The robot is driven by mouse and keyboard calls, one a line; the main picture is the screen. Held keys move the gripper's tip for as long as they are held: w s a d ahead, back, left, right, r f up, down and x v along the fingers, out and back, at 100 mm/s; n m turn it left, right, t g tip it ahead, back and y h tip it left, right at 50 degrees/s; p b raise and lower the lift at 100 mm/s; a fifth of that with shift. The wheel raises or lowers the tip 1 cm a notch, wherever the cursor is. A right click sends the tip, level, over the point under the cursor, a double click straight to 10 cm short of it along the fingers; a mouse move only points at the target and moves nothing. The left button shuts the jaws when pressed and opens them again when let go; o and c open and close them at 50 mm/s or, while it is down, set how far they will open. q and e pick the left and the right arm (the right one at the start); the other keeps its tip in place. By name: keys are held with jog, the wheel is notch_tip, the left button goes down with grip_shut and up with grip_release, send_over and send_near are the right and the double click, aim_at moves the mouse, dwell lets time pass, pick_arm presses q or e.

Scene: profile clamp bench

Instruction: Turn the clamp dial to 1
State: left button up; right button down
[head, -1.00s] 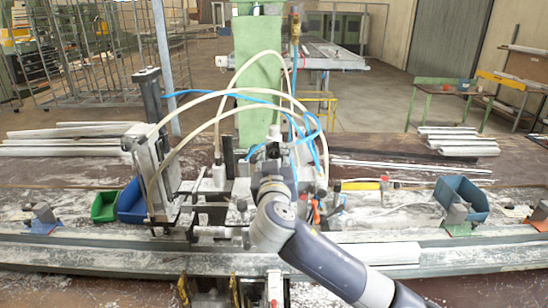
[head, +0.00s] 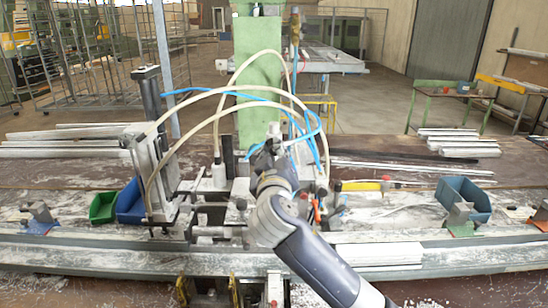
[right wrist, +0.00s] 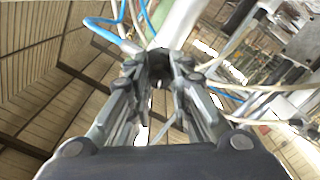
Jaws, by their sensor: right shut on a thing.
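My right gripper (head: 268,152) is at the clamp machine in the middle of the bench, in front of the green column. In the right wrist view its two fingers (right wrist: 160,66) close in on a small dark round part (right wrist: 160,72), which looks like the clamp dial. The fingers and wrist hide most of this part, and no numbers or pointer can be read on it. In the head view my right arm covers the dial. My left gripper is not in view.
Beige and blue hoses (head: 232,94) arch close around my right gripper. A vertical clamp post (head: 148,95) stands left of it. Blue bin (head: 131,203) and green bin (head: 104,207) sit at left, another blue bin (head: 466,196) at right. Metal profiles (head: 380,254) lie along the front rail.

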jog(key=shift+n+p, duration=1.25)
jog(key=shift+n, duration=2.45)
jog(key=c, duration=1.4)
grip_release()
jog(key=s, duration=1.2)
